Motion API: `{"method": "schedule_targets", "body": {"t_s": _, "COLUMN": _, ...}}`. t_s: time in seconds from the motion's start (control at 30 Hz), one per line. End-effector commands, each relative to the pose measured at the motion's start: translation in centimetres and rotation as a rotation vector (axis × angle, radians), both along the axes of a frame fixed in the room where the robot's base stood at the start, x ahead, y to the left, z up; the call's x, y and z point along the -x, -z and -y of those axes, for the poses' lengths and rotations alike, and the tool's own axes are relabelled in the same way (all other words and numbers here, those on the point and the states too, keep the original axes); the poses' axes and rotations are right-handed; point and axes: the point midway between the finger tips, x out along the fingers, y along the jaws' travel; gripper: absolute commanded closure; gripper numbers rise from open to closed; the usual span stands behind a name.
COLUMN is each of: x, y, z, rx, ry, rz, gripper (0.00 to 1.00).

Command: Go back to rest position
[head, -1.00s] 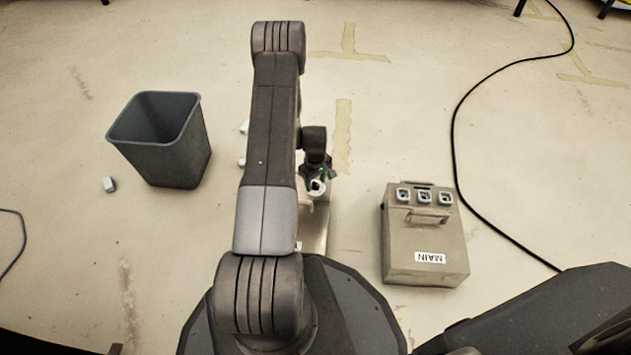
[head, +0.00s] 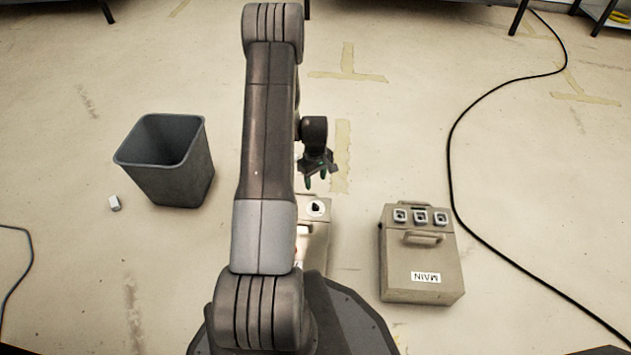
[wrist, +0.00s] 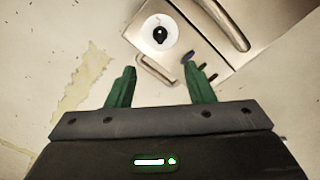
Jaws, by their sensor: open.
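My gripper (head: 316,181) hangs in the head view just beyond a beige box (head: 318,236) that my arm partly covers. In the wrist view my gripper (wrist: 160,90) has its two green fingers spread apart, with nothing between them. That box also shows in the wrist view (wrist: 215,42), with a white round dial with a black knob (wrist: 160,34), a handle and small dark parts on it. The fingers are apart from the box.
A second beige box marked MAIN (head: 421,263) stands at the right with three small square units on top. A dark grey bin (head: 170,175) stands at the left, a small white block (head: 115,203) beside it. A black cable (head: 452,150) crosses the right floor.

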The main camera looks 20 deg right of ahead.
Motion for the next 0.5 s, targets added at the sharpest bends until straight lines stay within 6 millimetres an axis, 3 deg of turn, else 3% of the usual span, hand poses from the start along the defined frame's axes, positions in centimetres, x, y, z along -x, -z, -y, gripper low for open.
{"method": "schedule_targets", "body": {"t_s": 0.33, "x": 0.0, "y": 0.3, "z": 0.0, "rx": -0.001, "ry": 0.0, "rz": -0.001, "gripper": 0.52}}
{"method": "schedule_targets", "body": {"t_s": 0.5, "x": 0.0, "y": 2.2, "z": 0.0, "rx": -0.001, "ry": 0.0, "rz": -0.003, "gripper": 0.52}}
